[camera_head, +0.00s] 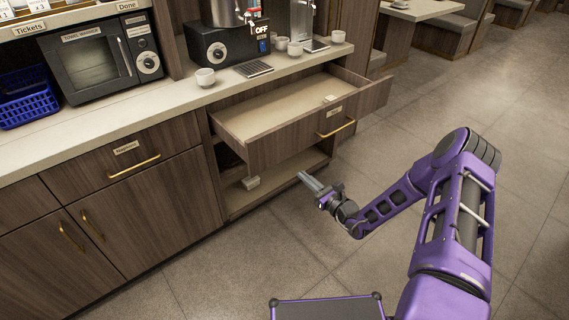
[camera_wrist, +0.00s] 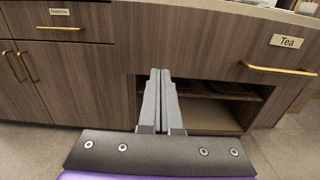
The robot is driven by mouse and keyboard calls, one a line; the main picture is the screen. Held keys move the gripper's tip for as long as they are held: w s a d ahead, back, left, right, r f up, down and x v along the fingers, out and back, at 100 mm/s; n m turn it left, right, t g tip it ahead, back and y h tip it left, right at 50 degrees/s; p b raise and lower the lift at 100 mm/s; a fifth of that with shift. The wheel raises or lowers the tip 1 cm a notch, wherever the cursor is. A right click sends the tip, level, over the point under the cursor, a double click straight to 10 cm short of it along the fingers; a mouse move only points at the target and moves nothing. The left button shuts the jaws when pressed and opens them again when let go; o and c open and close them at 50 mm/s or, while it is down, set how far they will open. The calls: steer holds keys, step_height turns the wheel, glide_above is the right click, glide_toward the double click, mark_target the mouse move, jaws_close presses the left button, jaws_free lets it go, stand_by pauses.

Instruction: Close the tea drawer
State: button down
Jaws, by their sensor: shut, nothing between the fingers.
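The tea drawer (camera_head: 290,142) is pulled far out below the counter, with its inside showing in the head view. Its brass handle (camera_head: 337,128) is on the front, under a small label. In the wrist view the drawer front (camera_wrist: 205,40) fills the upper middle, with the "Tea" label (camera_wrist: 287,41) and the brass handle (camera_wrist: 278,69) at the right. My gripper (camera_head: 306,179) is shut and empty, in front of and below the drawer front, left of the handle. Its closed fingers (camera_wrist: 160,75) point at the lower part of the front; I cannot tell whether they touch.
An open shelf (camera_head: 275,190) lies below the drawer. A closed napkin drawer (camera_head: 125,160) and cupboard doors stand to the left. Cups (camera_head: 205,78) and a dispenser stand on the counter above. The floor (camera_head: 330,220) around my arm is clear.

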mark_target(274, 151)
steer(key=b+x, duration=0.1)
steer(key=x, duration=1.2)
steer(key=shift+w+a, duration=0.1)
steer(key=shift+w, duration=0.1)
